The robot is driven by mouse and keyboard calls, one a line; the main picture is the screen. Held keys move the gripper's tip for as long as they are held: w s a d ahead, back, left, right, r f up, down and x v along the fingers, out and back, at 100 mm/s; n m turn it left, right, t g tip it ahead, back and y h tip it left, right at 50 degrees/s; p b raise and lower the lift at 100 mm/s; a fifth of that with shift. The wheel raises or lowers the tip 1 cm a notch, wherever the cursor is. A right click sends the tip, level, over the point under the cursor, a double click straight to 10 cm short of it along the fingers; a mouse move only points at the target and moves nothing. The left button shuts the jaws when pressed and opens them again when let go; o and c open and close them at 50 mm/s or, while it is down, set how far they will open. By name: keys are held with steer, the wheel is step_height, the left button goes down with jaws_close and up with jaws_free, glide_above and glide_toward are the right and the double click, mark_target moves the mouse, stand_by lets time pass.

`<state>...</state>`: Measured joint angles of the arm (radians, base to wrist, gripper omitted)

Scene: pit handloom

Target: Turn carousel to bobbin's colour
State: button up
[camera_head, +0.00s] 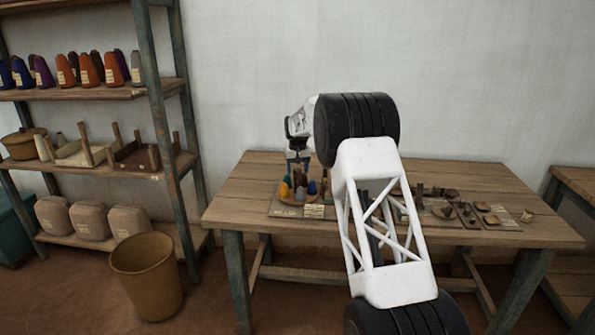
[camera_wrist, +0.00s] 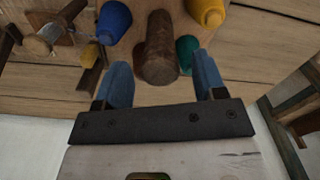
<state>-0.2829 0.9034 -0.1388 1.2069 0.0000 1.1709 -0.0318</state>
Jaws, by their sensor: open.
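The carousel (camera_head: 291,201) stands at the left end of the table with coloured cones on it. In the head view a yellow cone (camera_head: 284,191) and a blue cone (camera_head: 312,188) show. In the wrist view I see a blue cone (camera_wrist: 114,20), a yellow cone (camera_wrist: 207,11), a teal cone (camera_wrist: 187,50) and a brown wooden post (camera_wrist: 160,48). My gripper (camera_wrist: 162,68) is open, its two blue fingers on either side of the post's near end. I cannot tell whether they touch it. In the head view my gripper (camera_head: 298,160) is above the carousel. I cannot tell which piece is the bobbin.
A small label card (camera_head: 314,211) stands before the carousel. Several small wooden pieces lie on boards (camera_head: 480,215) to the right, partly hidden by my arm. A shelf (camera_head: 95,94) with coloured cones and a brown bin (camera_head: 146,275) stand left of the table (camera_head: 235,205).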

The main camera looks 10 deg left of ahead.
steer(key=shift+f, duration=0.25)
jaws_close()
stand_by(0.3)
